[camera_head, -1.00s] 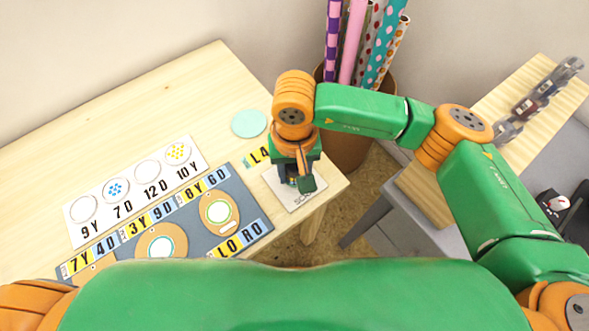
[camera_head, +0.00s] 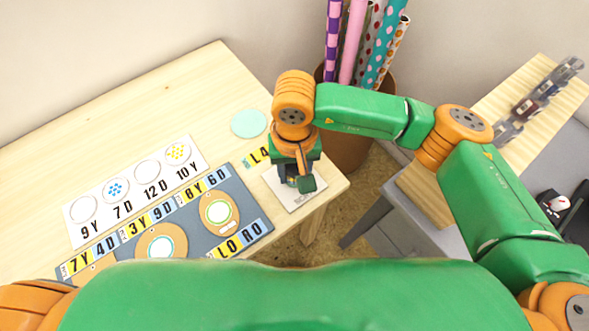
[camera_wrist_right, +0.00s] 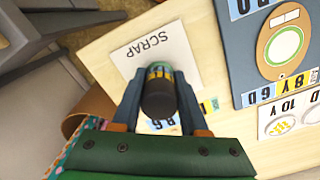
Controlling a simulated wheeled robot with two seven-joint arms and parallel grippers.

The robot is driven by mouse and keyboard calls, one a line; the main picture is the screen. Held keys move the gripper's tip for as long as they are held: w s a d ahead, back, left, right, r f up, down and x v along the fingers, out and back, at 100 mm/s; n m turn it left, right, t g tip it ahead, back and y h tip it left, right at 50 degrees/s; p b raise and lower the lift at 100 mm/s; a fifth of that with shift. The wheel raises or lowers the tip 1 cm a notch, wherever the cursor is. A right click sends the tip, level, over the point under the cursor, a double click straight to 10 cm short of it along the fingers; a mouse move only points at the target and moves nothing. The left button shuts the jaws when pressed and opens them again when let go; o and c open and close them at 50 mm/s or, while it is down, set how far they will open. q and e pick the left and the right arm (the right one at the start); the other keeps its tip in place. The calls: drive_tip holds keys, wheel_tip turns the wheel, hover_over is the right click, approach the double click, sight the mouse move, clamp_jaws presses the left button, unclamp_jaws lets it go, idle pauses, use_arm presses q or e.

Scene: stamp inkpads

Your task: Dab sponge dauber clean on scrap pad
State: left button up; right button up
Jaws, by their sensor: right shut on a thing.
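The scrap pad (camera_head: 283,196) is a white square marked SCRAP near the table's right corner; it also shows in the right wrist view (camera_wrist_right: 140,54). My right gripper (camera_head: 298,180) is over the pad, pointing down. In the right wrist view my right gripper (camera_wrist_right: 160,88) is shut on the sponge dauber (camera_wrist_right: 159,97), a dark cylinder with a yellow and green band. The dauber's lower end is hidden, so I cannot tell whether it touches the pad. My left gripper is not in view.
A white card (camera_head: 88,232) with printed circles and a teal disc (camera_head: 249,123) lie behind. A bin (camera_head: 346,151) of paper rolls stands beyond the table's right edge.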

sight(294, 166)
drive_tip(key=shift+f+b, duration=0.1)
drive_tip(key=shift+b, duration=0.35)
idle(0.9)
idle(0.3)
drive_tip(key=shift+r, duration=0.65)
drive_tip(key=shift+r, duration=0.1)
wheel_tip(294, 166, up, 4)
drive_tip(key=shift+r+p, duration=0.25)
drive_tip(key=shift+p, duration=1)
drive_tip(key=shift+f, duration=0.1)
wheel_tip(294, 166, down, 4)
drive_tip(key=b, duration=0.5)
drive_tip(key=shift+f, duration=0.2)
drive_tip(key=shift+f+b, duration=0.65)
drive_tip(key=shift+b, duration=0.25)
